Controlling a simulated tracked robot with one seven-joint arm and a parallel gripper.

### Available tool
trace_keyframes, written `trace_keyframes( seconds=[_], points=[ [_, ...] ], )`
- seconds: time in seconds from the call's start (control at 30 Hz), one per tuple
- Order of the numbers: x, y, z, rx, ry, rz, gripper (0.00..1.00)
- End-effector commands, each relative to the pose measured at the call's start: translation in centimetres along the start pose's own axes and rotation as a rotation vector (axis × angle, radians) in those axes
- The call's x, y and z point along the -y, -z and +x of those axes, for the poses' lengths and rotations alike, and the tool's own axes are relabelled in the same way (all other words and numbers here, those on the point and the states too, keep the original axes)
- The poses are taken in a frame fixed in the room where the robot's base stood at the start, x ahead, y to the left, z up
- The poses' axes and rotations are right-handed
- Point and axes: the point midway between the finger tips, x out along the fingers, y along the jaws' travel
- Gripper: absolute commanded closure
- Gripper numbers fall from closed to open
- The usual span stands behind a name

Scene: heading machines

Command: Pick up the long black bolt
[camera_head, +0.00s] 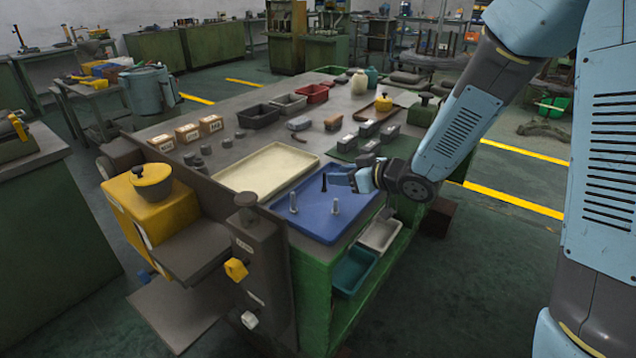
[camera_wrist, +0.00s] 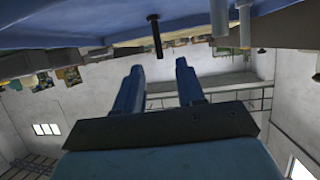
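A cream tray (camera_head: 262,170) lies left. Grey blocks (camera_head: 368,129) stand behind. A yellow-topped machine (camera_head: 160,205) is front left.

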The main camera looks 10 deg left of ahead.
Motion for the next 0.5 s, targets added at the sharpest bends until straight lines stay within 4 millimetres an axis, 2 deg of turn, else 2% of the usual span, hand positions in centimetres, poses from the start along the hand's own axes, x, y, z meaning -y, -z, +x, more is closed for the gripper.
trace_keyframes(
  seconds=[0.4,0.5],
  points=[
    [-0.3,0.1,4.7,0.002,0.001,0.001,0.61],
    [-0.3,0.1,5.1,0.001,0.001,0.000,0.61]
  ],
)
